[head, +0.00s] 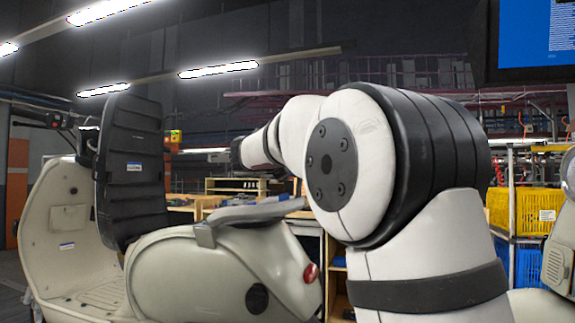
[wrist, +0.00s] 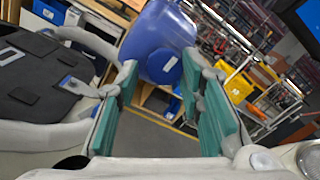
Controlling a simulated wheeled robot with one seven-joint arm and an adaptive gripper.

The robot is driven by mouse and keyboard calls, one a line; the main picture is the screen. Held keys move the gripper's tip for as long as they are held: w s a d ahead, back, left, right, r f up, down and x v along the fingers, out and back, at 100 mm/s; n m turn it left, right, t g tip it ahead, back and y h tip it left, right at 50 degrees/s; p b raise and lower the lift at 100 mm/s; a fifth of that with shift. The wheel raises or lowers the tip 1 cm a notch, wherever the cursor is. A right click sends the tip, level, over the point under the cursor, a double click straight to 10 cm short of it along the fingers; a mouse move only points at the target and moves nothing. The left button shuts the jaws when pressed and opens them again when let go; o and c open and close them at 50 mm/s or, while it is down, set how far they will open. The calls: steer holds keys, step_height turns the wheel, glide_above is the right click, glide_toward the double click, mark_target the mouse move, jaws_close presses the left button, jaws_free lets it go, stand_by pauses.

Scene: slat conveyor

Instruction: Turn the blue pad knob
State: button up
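In the wrist view a large, rounded blue object (wrist: 160,45) with a pale round mark lies beyond and between my fingertips. A smaller blue part (wrist: 172,105) shows below it. I cannot tell whether either is the blue pad knob, and no such knob is clear in the head view. My gripper (wrist: 160,65) is open, its teal-padded fingers well apart, with nothing seen held between them. In the head view my arm's bulk hides much of the middle, and I cannot make out the fingers there.
A cream scooter (head: 220,270) with a black panel (head: 130,165) stands at left, close to my arm. Yellow crates (head: 525,210) and blue bins (head: 528,268) fill a rack at right. A screen (head: 535,35) hangs above. Grey floor (wrist: 155,137) shows between my fingers.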

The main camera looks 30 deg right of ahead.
steer(key=v, duration=1.1)
steer(key=shift+a, duration=0.35)
steer(key=shift+s+r, duration=0.1)
